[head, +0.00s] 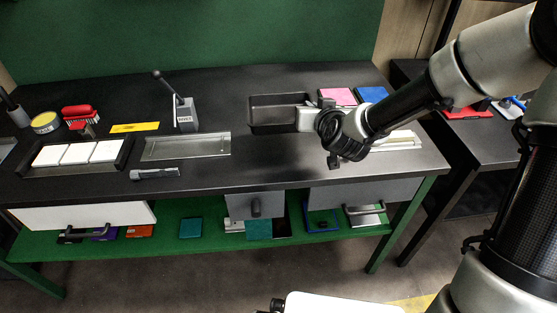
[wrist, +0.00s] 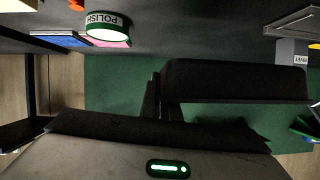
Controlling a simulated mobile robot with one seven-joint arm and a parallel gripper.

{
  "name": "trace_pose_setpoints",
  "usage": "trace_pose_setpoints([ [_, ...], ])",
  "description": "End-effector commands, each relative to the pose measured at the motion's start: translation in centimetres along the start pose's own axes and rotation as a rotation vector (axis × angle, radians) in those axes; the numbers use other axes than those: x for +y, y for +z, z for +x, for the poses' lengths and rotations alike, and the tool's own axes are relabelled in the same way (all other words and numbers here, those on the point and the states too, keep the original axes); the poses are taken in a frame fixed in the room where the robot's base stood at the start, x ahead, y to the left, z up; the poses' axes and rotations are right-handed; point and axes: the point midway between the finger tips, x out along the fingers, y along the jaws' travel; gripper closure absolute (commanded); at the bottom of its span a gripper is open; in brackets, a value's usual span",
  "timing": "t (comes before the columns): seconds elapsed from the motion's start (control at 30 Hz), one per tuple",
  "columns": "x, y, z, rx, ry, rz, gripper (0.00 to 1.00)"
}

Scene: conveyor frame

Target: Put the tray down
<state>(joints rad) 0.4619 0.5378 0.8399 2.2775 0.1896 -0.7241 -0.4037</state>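A dark, open rectangular tray (head: 262,128) is over the back middle of the black worktable (head: 215,178), left of my wrist. My gripper (head: 313,112) is at the tray's right end in the head view. In the wrist view the tray (wrist: 235,82) extends right from my gripper fingers (wrist: 160,92), which appear closed on its end. The fingertips are partly hidden by the tray and by my wrist. I cannot tell whether the tray's underside touches the tabletop.
A metal plate (head: 186,147) and a lever press (head: 184,112) are left of the tray. Pink (head: 338,96) and blue (head: 372,94) pieces lie behind my wrist. A tin marked POLISH (wrist: 108,27) shows in the wrist view. The front middle tabletop is clear.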

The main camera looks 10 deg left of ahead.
Motion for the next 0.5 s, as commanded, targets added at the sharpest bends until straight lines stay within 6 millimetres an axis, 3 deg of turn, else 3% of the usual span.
trace_pose_setpoints([
  [0.2, 0.6, 3.7, 1.1, -0.003, 0.003, 0.008, 1.0],
  [0.5, 1.0, 6.8, 2.4, 0.0, 0.003, 0.005, 1.0],
])
